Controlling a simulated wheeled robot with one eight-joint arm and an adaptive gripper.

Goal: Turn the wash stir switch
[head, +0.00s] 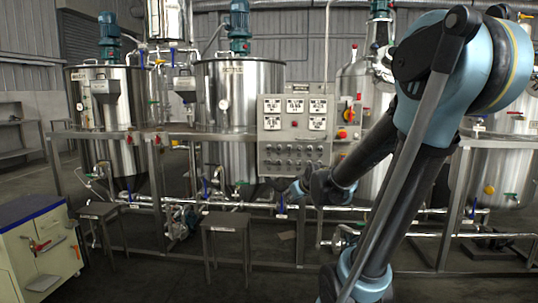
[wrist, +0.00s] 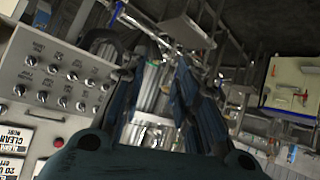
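Steel stirred tanks (head: 100,120) and (head: 228,95) stand behind a pipe frame. A red-and-yellow switch box (head: 348,112) is right of the panel. Stools (head: 226,224) and a cream cabinet (head: 40,255) stand on the left. The floor in front is partly clear.

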